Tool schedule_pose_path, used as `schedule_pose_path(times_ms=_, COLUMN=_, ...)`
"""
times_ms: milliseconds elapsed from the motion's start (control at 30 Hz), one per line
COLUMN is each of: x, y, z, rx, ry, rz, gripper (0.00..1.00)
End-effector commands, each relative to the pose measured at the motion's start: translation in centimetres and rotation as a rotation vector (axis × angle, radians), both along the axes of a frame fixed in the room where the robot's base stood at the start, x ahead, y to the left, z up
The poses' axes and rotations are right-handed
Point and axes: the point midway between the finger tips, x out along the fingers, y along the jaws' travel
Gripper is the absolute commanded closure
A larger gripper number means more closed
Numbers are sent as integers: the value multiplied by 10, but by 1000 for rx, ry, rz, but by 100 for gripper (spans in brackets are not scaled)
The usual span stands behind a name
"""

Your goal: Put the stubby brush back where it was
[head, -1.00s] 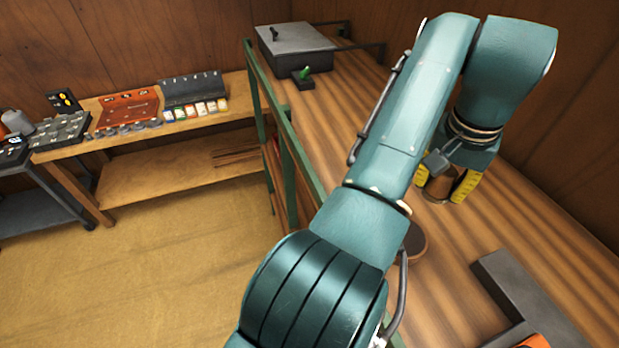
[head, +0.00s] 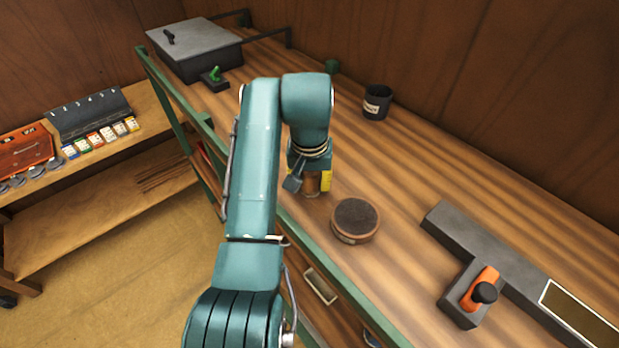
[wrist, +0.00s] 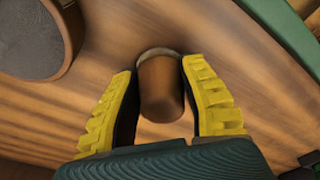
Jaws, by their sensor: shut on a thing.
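My gripper (head: 313,186) points down over the wooden bench top, near its front rail. Its yellow fingers are shut on a short brown cylinder, which I take to be the stubby brush (wrist: 161,88). In the wrist view the brush sits between the two fingers, with a pale rim at its far end. In the head view only a small brown part of it shows between the fingers. Whether its lower end touches the bench I cannot tell.
A round, dark-topped wooden pot (head: 355,218) stands close to the right of my gripper. A black labelled cup (head: 376,102) stands near the back wall. A grey T-shaped block (head: 490,245) with an orange handle lies right. A grey lidded box (head: 195,50) stands far left.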

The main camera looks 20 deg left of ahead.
Motion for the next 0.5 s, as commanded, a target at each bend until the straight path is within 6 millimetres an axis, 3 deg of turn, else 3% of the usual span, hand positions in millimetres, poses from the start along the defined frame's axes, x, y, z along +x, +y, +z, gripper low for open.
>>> schedule_pose_path(times_ms=267, x=0, y=0, z=-2, rx=0, ry=-1, rz=0, gripper=90)
schedule_pose_path(times_ms=300, x=0, y=0, z=-3, rx=0, ry=-1, rz=0, gripper=54)
schedule_pose_path(times_ms=400, x=0, y=0, z=-3, rx=0, ry=-1, rz=0, gripper=36)
schedule_pose_path(times_ms=500, x=0, y=0, z=-2, rx=0, ry=-1, rz=0, gripper=36)
